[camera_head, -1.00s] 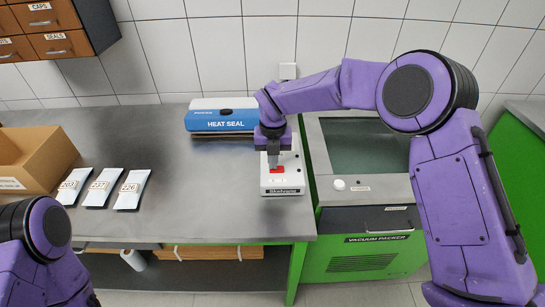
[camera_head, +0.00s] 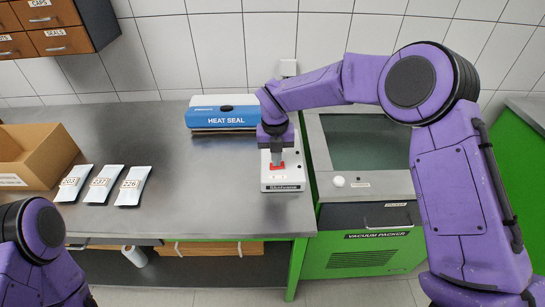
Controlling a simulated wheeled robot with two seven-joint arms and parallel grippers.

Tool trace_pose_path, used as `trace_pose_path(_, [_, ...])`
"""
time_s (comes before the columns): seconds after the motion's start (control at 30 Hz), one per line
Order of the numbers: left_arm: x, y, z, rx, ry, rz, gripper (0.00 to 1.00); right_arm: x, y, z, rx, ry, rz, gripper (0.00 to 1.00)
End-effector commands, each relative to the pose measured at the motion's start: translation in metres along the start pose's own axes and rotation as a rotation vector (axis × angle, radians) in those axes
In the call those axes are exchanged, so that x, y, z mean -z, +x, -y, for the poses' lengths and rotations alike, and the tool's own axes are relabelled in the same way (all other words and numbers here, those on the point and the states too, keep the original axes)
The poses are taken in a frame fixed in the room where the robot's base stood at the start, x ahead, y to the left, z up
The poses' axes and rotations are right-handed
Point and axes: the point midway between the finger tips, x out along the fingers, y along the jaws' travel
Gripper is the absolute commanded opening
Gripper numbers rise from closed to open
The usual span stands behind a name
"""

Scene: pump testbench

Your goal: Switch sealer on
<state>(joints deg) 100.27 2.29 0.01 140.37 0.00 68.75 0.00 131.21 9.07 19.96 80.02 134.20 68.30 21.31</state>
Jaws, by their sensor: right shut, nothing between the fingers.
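The heat sealer (camera_head: 222,114), a blue and white unit labelled HEAT SEAL, stands at the back of the steel bench. To its right and nearer is a white switch box (camera_head: 283,184) with a red switch (camera_head: 277,167) on top. My right gripper (camera_head: 277,162) points straight down at the red switch, with its shut fingertips at or just over it. I cannot tell whether they touch or press it. The fingers hide part of the switch. Of my left arm only a purple part shows at the lower left; its gripper is out of view.
Three labelled white pouches (camera_head: 102,185) lie on the bench at left, beside an open cardboard box (camera_head: 40,160). A green vacuum packer (camera_head: 365,240) with a dark lid stands right of the bench. The bench middle (camera_head: 195,190) is clear.

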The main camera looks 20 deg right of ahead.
Motion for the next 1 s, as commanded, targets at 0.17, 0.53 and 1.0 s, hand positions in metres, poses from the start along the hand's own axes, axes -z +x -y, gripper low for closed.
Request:
trace_pose_path(0.17, [0.001,-0.001,0.000,0.000,0.000,0.000,0.43,0.000,-0.002,0.005,0.000,-0.001,0.000,0.00])
trace_pose_path(0.53, [0.004,-0.011,0.001,0.000,0.000,0.000,0.43,0.000,-0.017,0.004,-0.002,0.000,0.000,0.00])
trace_pose_path(1.0, [0.001,-0.003,0.000,0.000,0.000,0.000,0.43,0.000,-0.114,-0.012,-0.003,0.004,0.004,0.00])
